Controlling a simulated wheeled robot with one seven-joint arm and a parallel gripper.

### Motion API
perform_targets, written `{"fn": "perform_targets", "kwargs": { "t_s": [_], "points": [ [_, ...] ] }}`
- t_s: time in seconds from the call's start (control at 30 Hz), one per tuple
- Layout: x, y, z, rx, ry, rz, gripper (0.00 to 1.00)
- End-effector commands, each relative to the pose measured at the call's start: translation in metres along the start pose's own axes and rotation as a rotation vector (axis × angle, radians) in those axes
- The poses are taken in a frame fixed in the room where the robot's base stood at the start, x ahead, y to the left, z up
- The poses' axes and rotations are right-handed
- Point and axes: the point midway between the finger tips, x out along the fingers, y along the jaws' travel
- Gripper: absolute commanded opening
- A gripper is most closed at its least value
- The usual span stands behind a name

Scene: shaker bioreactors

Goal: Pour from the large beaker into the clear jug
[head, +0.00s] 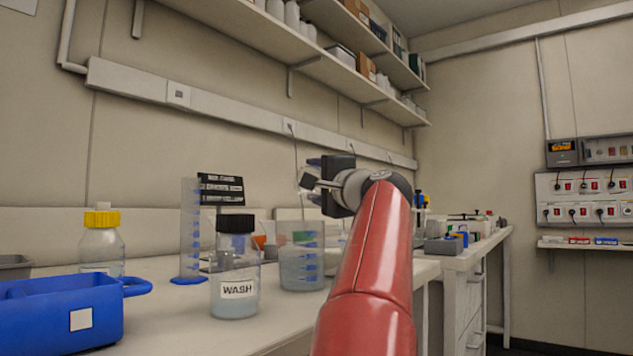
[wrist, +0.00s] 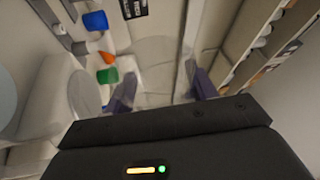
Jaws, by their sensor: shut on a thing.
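My gripper (head: 312,182) is raised above the bench in the head view, shut on a clear vessel that I take to be the large beaker. Only small parts of this vessel show there, and it looks tilted. In the wrist view the two purple fingers (wrist: 162,92) stand either side of the see-through beaker (wrist: 155,55). Below my gripper, a clear vessel with blue marks (head: 300,262) stands upright on the bench with pale liquid in its lower part. It looks like the clear jug, but I cannot see a handle.
A black-capped WASH bottle (head: 235,270) stands just left of the marked vessel. A measuring cylinder (head: 190,235), a yellow-capped bottle (head: 101,242) and a blue tray (head: 60,312) are farther left. Shelves (head: 270,35) hang above. The front bench edge is clear.

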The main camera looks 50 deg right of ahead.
Motion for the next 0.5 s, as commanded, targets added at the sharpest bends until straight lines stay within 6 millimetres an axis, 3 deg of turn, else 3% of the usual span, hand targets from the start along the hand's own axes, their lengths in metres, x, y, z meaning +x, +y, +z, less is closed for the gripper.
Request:
{"fn": "perform_targets", "kwargs": {
  "t_s": [0.5],
  "points": [
    [0.0017,-0.0066,-0.0023,0.035,0.005,0.014,0.24]
  ]
}}
